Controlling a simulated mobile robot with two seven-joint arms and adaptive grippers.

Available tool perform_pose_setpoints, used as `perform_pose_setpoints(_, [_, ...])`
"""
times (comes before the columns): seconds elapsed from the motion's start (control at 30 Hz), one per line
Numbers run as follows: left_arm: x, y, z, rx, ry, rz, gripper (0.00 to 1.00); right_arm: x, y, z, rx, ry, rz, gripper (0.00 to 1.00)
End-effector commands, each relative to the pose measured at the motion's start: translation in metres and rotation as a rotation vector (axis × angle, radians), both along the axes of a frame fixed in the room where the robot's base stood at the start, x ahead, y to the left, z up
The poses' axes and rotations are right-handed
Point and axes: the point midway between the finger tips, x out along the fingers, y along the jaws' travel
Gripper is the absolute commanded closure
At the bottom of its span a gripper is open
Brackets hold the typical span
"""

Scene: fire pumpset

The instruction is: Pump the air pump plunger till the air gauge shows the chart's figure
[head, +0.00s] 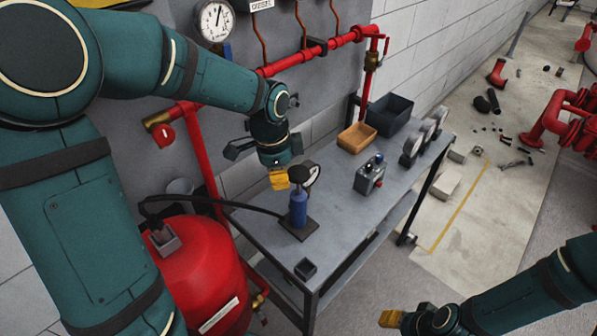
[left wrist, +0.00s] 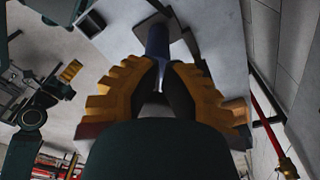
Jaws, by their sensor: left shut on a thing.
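The air pump is a small blue cylinder (head: 298,208) on a dark base plate (head: 299,227), upright near the bench's left end. Its black plunger handle (head: 298,174) is at the top. My left gripper (head: 289,178) reaches down from above and is shut on the handle. In the left wrist view, its yellow ribbed fingers (left wrist: 160,70) close around the handle, with the blue pump body (left wrist: 157,40) beyond. I cannot make out the chart.
A black hose (head: 215,199) runs from the pump towards a red tank (head: 205,275). The bench (head: 335,225) also holds a grey box with knobs (head: 369,176), a tan tray (head: 357,137), a dark bin (head: 389,115) and several gauges (head: 412,148). A wall gauge (head: 215,22) and red pipes are behind.

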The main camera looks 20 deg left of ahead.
Motion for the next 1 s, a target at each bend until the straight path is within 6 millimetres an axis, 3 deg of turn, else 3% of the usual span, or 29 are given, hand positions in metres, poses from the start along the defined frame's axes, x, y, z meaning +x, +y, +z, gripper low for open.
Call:
perform_pose_setpoints(0.3, [-0.002,0.005,0.064,-0.002,-0.009,0.001,1.0,0.0,0.0,0.0,0.0,0.0,0.0,0.5])
perform_pose_setpoints(0.5, [-0.004,0.008,0.095,0.0,-0.005,-0.001,1.0,0.0,0.0,0.0,0.0,0.0,0.0,0.5])
perform_pose_setpoints(0.7, [-0.005,0.009,0.108,0.0,-0.001,-0.001,1.0,0.0,0.0,0.0,0.0,0.0,0.0,0.5])
perform_pose_setpoints(1.0, [-0.005,0.009,0.109,0.0,-0.001,-0.001,1.0,0.0,0.0,0.0,0.0,0.0,0.0,0.5])
